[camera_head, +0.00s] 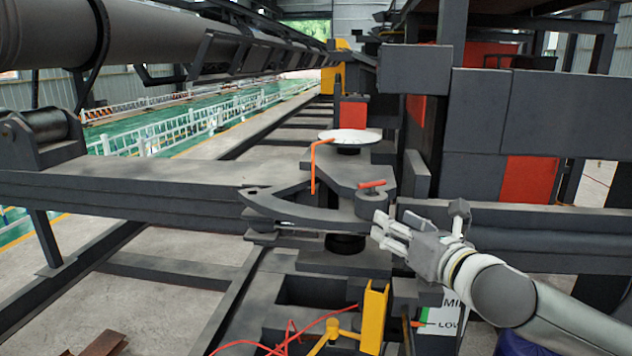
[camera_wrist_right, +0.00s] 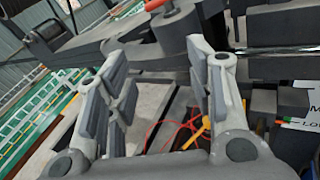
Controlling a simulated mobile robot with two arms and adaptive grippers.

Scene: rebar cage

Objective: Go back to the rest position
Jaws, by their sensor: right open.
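My right gripper (camera_head: 383,232) reaches in from the lower right in the head view, in front of the dark machine. Its fingers are spread and empty, and they also show in the right wrist view (camera_wrist_right: 160,80). A small red handle (camera_head: 371,184) on a dark round pivot lies just above the fingertips in the head view. It shows at the top of the right wrist view (camera_wrist_right: 158,5), beyond the fingers. I cannot tell whether the fingertips touch the machine. My left gripper is not in view.
A curved dark arm plate (camera_head: 290,207), a bent orange rod (camera_head: 315,165) and a white disc (camera_head: 350,135) stand near the gripper. A yellow post (camera_head: 373,318) and red cables (camera_head: 285,340) are below. Dark panels (camera_head: 490,110) fill the right. A white fence (camera_head: 190,130) stands far left.

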